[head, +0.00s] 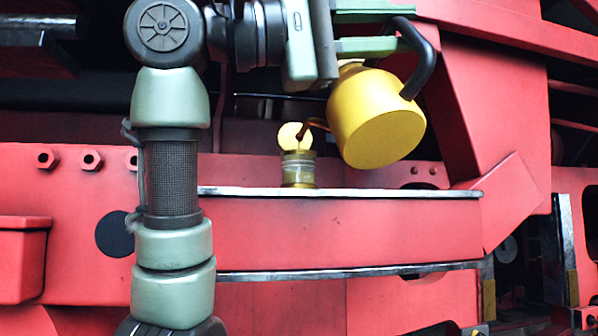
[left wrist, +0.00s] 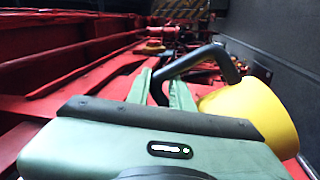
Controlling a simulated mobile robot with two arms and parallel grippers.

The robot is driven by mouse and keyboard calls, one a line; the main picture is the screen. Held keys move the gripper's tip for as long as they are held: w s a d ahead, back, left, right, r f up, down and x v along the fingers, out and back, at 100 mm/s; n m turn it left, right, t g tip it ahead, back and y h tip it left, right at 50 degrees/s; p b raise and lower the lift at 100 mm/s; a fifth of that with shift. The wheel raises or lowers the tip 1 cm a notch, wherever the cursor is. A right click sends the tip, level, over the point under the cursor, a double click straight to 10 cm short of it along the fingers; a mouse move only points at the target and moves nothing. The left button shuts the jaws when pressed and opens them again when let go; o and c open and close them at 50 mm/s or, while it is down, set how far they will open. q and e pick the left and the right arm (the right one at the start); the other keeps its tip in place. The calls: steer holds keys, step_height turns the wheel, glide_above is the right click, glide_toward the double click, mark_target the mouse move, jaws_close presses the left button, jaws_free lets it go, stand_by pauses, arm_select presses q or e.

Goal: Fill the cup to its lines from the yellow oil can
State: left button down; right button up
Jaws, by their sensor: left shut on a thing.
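The yellow oil can (head: 375,115) hangs tilted to the left, its copper spout (head: 318,123) reaching over the cup. The cup (head: 299,170) is small, with brass parts and a clear glass band, and stands upright on the red beam's ledge. A round yellow lid (head: 287,136) stands raised at its top. The spout's tip is just above the cup's mouth; I cannot make out a stream, the level or the lines. My left gripper (head: 392,30) is shut on the can's black handle (head: 422,65). The can (left wrist: 252,112) also shows in the left wrist view. My right gripper is not in view.
The ledge (head: 400,193) of the red frame runs beneath the cup and can. A sloping red bracket (head: 490,120) stands close to the right of the can. Several hex bolts (head: 91,160) stick out at the left. The ledge right of the cup is clear.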

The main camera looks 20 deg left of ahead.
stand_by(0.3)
arm_select(q)
steer(key=shift+r, duration=0.15)
steer(key=shift+w+a+r+n, duration=0.15)
steer(key=shift+r+n, duration=0.15)
steer(key=shift+r, duration=0.2)
stand_by(0.3)
stand_by(1.2)
steer(key=shift+f, duration=0.1)
stand_by(1.1)
